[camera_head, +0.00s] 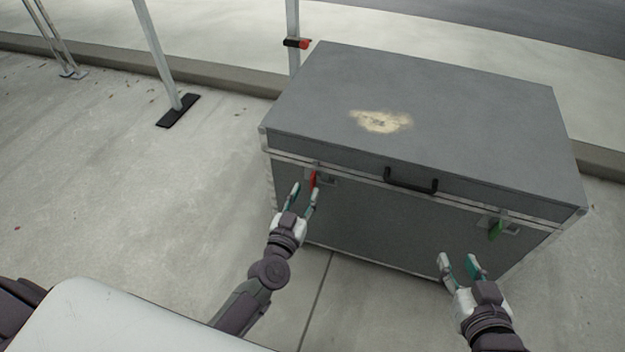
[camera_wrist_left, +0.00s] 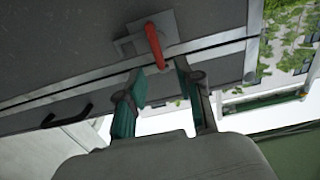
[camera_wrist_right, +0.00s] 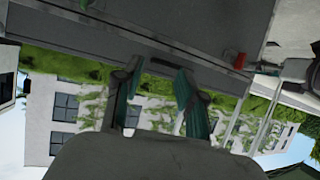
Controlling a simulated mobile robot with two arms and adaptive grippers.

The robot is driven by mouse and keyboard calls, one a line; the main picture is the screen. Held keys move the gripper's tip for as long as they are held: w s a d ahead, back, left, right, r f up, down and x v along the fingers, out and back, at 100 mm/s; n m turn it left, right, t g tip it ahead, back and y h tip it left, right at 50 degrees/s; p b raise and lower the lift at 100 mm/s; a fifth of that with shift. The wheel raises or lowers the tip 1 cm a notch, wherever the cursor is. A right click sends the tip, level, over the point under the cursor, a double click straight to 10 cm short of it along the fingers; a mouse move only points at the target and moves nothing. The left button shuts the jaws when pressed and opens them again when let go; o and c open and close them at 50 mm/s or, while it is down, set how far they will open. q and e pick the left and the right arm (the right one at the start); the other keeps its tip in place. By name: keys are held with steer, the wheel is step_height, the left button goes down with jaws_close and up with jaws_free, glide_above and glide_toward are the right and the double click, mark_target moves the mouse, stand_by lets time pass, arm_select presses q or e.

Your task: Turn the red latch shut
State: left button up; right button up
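The red latch (camera_head: 313,180) is on the front of a large grey case (camera_head: 340,225), left of the handle. It also shows in the left wrist view (camera_wrist_left: 155,45), slightly tilted on its metal plate. My left gripper (camera_head: 304,190) is open just in front of the latch. In the left wrist view the latch's near end is between the two fingertips, with no clear contact. My right gripper (camera_head: 458,258) is open and empty in front of the case's right part, below the green latch.
A green latch (camera_head: 496,229) is on the case's right side. A black handle (camera_head: 411,181) is between the latches. A metal post with a black foot (camera_head: 178,110) stands at the left. Another post with a red and black clip (camera_head: 297,43) stands behind the case.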

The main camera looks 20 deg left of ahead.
mark_target(311, 181)
arm_select(q)
steer(key=w+b, duration=0.1)
steer(key=w, duration=0.4)
steer(key=shift+w+d, duration=0.1)
steer(key=shift+w, duration=0.45)
arm_select(e)
steer(key=r+t, duration=0.1)
steer(key=w+a+r+t, duration=0.1)
steer(key=r, duration=0.1)
steer(key=w+r+t+y, duration=0.1)
steer(key=r, duration=0.1)
steer(key=shift+w+a+r+t, duration=0.1)
steer(key=shift+a+t, duration=0.05)
steer(key=shift+t, duration=0.15)
arm_select(q)
steer(key=shift+c, duration=0.3)
jaws_close()
